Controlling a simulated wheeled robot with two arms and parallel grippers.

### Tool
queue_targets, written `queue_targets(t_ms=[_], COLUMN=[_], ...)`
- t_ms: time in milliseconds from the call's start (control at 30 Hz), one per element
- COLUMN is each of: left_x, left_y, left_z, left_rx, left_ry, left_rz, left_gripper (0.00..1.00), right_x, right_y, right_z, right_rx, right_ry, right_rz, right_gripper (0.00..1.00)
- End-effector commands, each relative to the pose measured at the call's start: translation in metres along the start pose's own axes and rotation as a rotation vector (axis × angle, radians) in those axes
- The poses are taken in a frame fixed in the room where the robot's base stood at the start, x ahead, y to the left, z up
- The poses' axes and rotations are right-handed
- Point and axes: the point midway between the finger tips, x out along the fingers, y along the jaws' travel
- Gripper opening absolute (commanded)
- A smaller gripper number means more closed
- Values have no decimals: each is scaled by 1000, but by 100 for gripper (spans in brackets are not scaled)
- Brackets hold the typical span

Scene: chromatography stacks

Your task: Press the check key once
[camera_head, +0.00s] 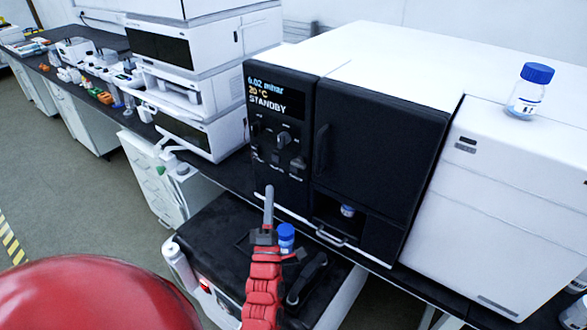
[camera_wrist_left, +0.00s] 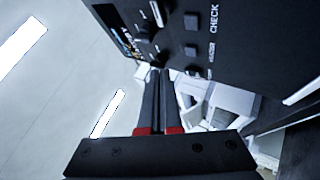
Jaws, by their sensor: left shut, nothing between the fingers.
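The black instrument front (camera_head: 285,190) has a lit display (camera_head: 266,97) reading 6.02 mbar, 20 °C and STANDBY. Knobs and small dark keys sit below it. In the left wrist view a small square key (camera_wrist_left: 191,22) lies beside the CHECK label (camera_wrist_left: 214,18), with more keys in line with it. In the head view the key labels are too small to read. My left gripper (camera_head: 269,192) is shut and empty, pointing up, just below the key panel. Its fingers also show in the left wrist view (camera_wrist_left: 160,75), apart from the check key. My right gripper is not in view.
The dark door (camera_head: 370,140) with a handle is right of the panel, above a recess holding a blue-capped vial (camera_head: 347,210). A blue-capped bottle (camera_head: 530,90) stands on the white unit at right. Another blue-capped bottle (camera_head: 286,235) is close behind my left gripper. White stacked modules (camera_head: 195,85) stand left.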

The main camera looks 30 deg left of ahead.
Motion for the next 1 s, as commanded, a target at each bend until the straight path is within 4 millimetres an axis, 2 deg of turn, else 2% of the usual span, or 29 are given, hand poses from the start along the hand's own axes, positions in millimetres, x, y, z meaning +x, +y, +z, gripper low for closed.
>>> queue_targets(t_ms=[300,400,500,1000], left_x=[34,39,46,51], left_y=[-18,-30,-34,-34], left_z=[24,29,34,37], left_rx=[-3,-3,-2,-1], left_ry=[-1,-1,-2,-2], left_rz=[4,3,4,4], left_gripper=[0,0,0,0], right_x=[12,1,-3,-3], right_y=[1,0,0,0], right_z=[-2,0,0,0], right_rx=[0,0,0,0], right_ry=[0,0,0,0], right_rz=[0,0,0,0], right_gripper=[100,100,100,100])
